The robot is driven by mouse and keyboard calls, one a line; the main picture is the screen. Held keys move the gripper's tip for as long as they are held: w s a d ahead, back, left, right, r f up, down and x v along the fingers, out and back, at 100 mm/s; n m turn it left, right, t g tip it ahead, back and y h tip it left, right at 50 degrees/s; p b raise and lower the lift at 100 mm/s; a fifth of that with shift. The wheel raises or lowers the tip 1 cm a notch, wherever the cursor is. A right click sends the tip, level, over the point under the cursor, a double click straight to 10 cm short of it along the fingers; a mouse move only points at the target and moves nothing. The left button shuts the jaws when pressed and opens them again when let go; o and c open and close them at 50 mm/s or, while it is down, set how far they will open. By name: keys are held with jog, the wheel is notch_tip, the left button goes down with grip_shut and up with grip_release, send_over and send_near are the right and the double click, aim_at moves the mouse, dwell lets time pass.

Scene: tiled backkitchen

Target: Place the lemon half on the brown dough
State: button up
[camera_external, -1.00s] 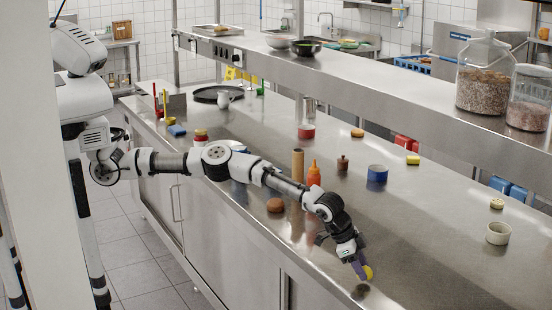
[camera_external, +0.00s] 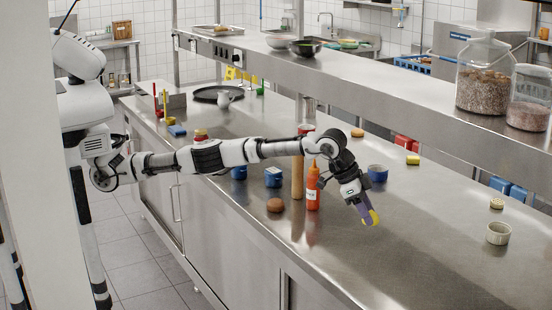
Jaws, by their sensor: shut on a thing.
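The lemon half (camera_external: 375,217) is a small yellow piece at the tips of my gripper (camera_external: 370,217). The purple-tipped jaws are shut on it and hide part of it. It appears held above the steel counter, right of the orange bottle. A brown round lump (camera_external: 275,205), which looks like the brown dough, lies near the counter's front edge. It is well to the left of my gripper, with nothing visible on top.
An orange bottle (camera_external: 313,190) and a tan upright cylinder (camera_external: 297,177) stand between my gripper and the brown lump. Blue containers (camera_external: 273,177) stand behind the lump. A blue bowl (camera_external: 377,173) is behind my gripper. The counter's right front (camera_external: 400,270) is clear.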

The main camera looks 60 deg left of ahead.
jog(key=shift+w+a+f, duration=0.2)
jog(key=shift+w+a, duration=0.1)
jog(key=shift+a, duration=0.15)
jog(key=w+a+f+b, duration=0.2)
jog(key=w+a+b, duration=0.25)
jog(key=a, duration=0.45)
notch_tip(320, 180, up, 6)
jog(key=m+g+h+b, duration=0.15)
jog(key=m+b, duration=0.35)
jog(key=b, duration=0.7)
send_over(277, 201)
jog(key=a, duration=0.1)
jog(key=shift+g, duration=0.25)
jog(key=f, duration=0.5)
jog(key=f+b, duration=0.1)
jog(key=f, duration=0.9)
jog(key=shift+s+a+b, duration=0.3)
jog(key=shift+s+a, duration=0.05)
jog(key=shift+f, duration=2.35)
jog(key=shift+f, duration=0.1)
